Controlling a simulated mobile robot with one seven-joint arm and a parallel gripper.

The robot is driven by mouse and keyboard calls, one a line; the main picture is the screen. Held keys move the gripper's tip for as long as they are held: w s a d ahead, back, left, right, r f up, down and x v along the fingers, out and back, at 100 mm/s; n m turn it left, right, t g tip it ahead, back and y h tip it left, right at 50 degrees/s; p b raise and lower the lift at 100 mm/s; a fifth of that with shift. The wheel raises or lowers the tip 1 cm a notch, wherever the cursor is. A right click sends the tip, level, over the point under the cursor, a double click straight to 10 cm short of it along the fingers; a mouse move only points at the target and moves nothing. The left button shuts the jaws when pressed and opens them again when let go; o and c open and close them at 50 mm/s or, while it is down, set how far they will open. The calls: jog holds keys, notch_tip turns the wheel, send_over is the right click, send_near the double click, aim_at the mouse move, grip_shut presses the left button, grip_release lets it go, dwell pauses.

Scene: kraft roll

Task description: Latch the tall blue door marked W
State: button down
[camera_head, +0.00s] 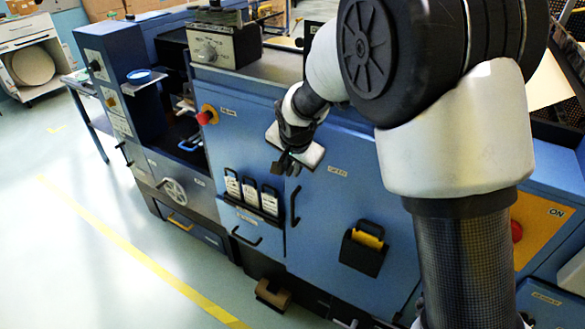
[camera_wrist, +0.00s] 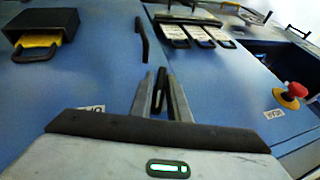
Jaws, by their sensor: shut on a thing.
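The tall blue door (camera_head: 320,225) is the wide front panel right of the seam, with a dark vertical handle (camera_head: 295,206) near its left edge. It looks about flush with the cabinet; its small label (camera_head: 337,171) is not legible. In the wrist view the door (camera_wrist: 75,80) fills the left side and its handle (camera_wrist: 142,40) stands beyond my fingers. My gripper (camera_head: 284,164) is at the door's upper left edge, above the handle. In the wrist view my gripper (camera_wrist: 160,92) is shut on a small dark lever (camera_wrist: 159,90), which looks like the latch. Its base is hidden.
A black holder with a yellow insert (camera_head: 364,248) juts from the door. White-labelled tags (camera_head: 250,192) hang left of the seam, above a drawer handle (camera_head: 246,237). A red stop button (camera_head: 207,115) sits upper left. A brown block (camera_head: 273,295) lies below. Open floor (camera_head: 90,225) is left.

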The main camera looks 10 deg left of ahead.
jog(key=shift+a+r+n+g+h+p, duration=0.1)
jog(key=shift+n+g+h+p, duration=0.25)
jog(key=shift+h+p, duration=0.55)
jog(key=shift+h, duration=0.5)
jog(key=shift+g, duration=0.25)
jog(key=c, duration=1.8)
grip_release()
jog(key=shift+f, duration=0.2)
jog(key=shift+r, duration=0.1)
jog(key=v, duration=1.7)
jog(key=shift+a, duration=0.3)
jog(key=shift+r, duration=0.1)
